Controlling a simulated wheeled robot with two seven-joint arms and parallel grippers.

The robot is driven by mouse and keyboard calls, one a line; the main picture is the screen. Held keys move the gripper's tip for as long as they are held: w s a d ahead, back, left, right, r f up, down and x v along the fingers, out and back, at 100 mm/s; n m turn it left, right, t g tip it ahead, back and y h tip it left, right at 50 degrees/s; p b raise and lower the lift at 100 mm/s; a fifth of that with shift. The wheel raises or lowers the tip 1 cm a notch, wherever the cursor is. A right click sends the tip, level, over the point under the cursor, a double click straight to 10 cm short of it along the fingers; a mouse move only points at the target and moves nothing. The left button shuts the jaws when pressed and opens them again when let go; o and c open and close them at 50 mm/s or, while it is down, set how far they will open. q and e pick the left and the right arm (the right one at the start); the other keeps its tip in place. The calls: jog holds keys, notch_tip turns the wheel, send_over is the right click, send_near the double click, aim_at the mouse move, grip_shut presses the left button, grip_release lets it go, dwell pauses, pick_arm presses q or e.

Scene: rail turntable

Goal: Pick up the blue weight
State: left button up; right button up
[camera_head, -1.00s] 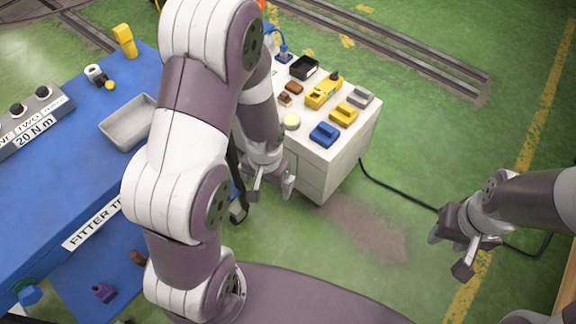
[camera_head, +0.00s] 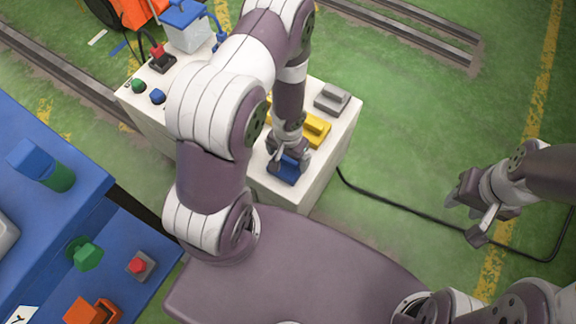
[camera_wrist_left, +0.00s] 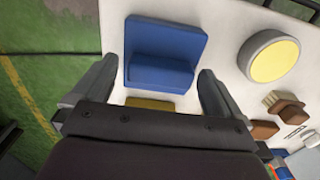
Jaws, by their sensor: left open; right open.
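The blue weight (camera_head: 287,168) lies on the white cabinet top (camera_head: 262,178), near its front edge. It is a flat blue block with a raised bar, and it also shows in the left wrist view (camera_wrist_left: 165,52). My left gripper (camera_head: 289,157) is over the weight in the head view and partly covers it. In the left wrist view, my left gripper's fingers (camera_wrist_left: 155,88) are spread on either side of the weight's raised bar, with gaps on both sides. My right gripper (camera_head: 468,214) is open and empty above the green floor at the right.
A yellow weight (camera_head: 316,127) and a grey weight (camera_head: 332,98) lie beside the blue one. In the left wrist view, a round cream-topped disc (camera_wrist_left: 274,59) and a brush (camera_wrist_left: 283,105) are close to the right finger. A blue bench (camera_head: 40,120) stands at the left.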

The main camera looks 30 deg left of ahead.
pick_arm(q)
jog(key=shift+c, duration=0.3)
jog(key=shift+a+r, duration=0.1)
grip_shut()
